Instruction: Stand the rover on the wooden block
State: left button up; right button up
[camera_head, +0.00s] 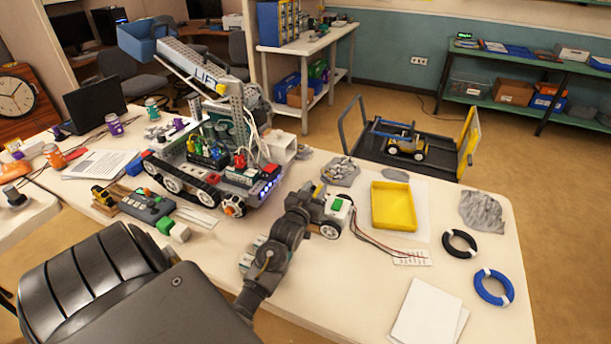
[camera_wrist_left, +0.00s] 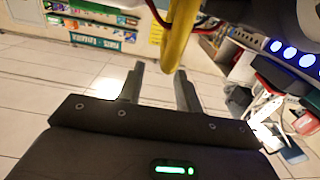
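A small white wheeled rover (camera_head: 334,212) with dark tyres and a green part stands near the middle of the table in the head view. Grey jointed parts (camera_head: 285,232) overlap its left side. I cannot make out the wooden block with certainty. My left arm (camera_head: 110,285) fills the lower left of the head view; its fingertips are not clear there. In the left wrist view my left gripper (camera_wrist_left: 160,88) is open, with its two fingers apart and nothing held. A yellow bar shows beyond the fingers. My right gripper is not in view.
A large tracked robot (camera_head: 210,160) with a lift arm and blue lights stands left of the rover. A yellow tray (camera_head: 394,206), black coil (camera_head: 459,243), blue coil (camera_head: 493,287) and white papers (camera_head: 425,315) lie right. Another wheeled vehicle (camera_head: 406,147) rests on a dark cart behind. Some front table surface is clear.

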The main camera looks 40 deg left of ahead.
pick_arm(q)
jog(key=b+v, duration=0.1)
jog(key=v, duration=0.9)
